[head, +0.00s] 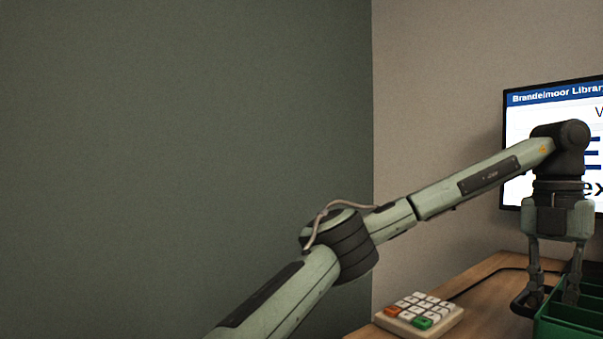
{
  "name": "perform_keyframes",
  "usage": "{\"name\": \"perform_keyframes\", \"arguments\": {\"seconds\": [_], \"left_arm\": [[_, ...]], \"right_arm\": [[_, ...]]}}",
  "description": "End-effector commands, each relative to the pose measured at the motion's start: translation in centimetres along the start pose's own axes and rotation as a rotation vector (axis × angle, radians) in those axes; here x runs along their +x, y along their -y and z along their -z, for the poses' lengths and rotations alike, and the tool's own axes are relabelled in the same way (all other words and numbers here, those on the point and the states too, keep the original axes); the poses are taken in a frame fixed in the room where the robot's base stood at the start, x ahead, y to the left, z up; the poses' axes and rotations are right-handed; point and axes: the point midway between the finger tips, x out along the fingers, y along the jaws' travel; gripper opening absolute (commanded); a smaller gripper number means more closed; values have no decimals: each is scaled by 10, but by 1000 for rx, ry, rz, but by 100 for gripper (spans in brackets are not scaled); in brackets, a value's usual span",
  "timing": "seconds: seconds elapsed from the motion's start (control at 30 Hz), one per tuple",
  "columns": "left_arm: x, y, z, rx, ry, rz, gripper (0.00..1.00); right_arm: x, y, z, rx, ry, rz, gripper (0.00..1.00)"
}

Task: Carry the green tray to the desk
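The green tray (567,329) is at the lower right, cut off by the picture's edges. Its inside looks divided by walls. My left gripper (553,298) points down over this left end. My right gripper is out of view.
A wooden desk (478,285) runs along the wall under the tray. A keypad (420,312) with white, orange and green keys sits left of the tray. A dark cable (487,280) runs behind it. A screen (520,150) hangs behind my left wrist.

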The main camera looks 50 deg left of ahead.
Motion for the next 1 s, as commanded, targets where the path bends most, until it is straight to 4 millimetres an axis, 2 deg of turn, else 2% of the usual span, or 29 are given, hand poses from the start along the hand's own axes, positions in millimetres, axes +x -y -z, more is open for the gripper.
{"name": "perform_keyframes", "arguments": {"seconds": [1.0], "left_arm": [[-63, 0, 0, 0, 2, 0, 21]], "right_arm": [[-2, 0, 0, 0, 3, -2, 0]]}}
